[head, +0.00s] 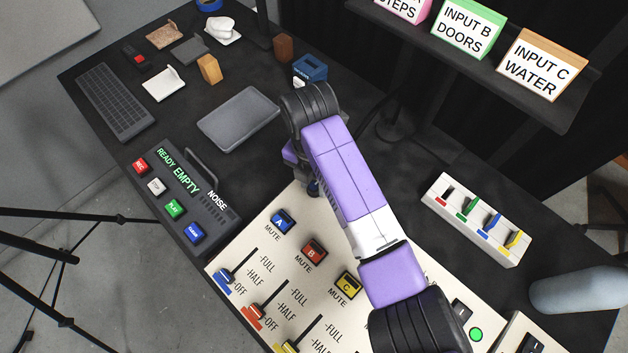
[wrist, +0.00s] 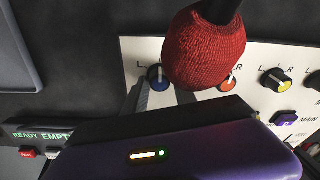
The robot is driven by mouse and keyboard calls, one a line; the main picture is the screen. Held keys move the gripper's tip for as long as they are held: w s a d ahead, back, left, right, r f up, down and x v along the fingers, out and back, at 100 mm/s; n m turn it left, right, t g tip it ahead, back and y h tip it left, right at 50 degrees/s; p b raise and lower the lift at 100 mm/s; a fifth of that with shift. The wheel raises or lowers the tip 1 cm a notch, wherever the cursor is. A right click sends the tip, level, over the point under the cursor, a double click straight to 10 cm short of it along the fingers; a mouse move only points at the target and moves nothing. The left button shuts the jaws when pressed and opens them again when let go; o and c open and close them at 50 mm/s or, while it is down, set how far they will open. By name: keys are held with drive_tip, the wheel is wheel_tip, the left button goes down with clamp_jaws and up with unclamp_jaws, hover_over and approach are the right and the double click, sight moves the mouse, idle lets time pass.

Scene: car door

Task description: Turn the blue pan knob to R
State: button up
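The blue pan knob (wrist: 158,77) stands on the cream mixer panel (wrist: 135,50), at the left end of its knob row in the wrist view. An L shows beside it; its R is hidden behind a red foam microphone head (wrist: 205,45). I cannot tell clearly where its pointer aims. My gripper (wrist: 163,93) reaches toward the blue knob, its grey fingers apart, one on each side of the knob's lower part; contact is unclear. In the head view my purple arm covers most of the knob row.
An orange knob (wrist: 228,82) and a yellow knob (wrist: 277,80) stand to the right of the blue one. The red microphone head hangs close above my gripper. Mute buttons (head: 283,221) and sliders (head: 225,275) lie on the panel. A grey tablet (head: 238,118) lies beyond.

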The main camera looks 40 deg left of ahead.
clamp_jaws()
drive_tip(key=shift+r+m+p, duration=0.1)
drive_tip(key=shift+m+p, duration=0.25)
drive_tip(key=shift+m, duration=0.05)
drive_tip(key=shift+m+p, duration=0.75)
drive_tip(key=shift+m, duration=0.25)
drive_tip(key=m+p, duration=0.1)
drive_tip(key=m, duration=0.1)
drive_tip(key=shift+m+y+p, duration=0.3)
drive_tip(key=shift+y, duration=0.1)
drive_tip(key=m+p, duration=0.1)
drive_tip(key=m, duration=0.2)
drive_tip(key=m+p, duration=0.2)
drive_tip(key=m, duration=0.1)
drive_tip(key=shift+d+t+y, duration=0.1)
drive_tip(key=shift+t+y, duration=0.2)
drive_tip(key=shift+m, duration=0.3)
drive_tip(key=o, duration=0.5)
unclamp_jaws()
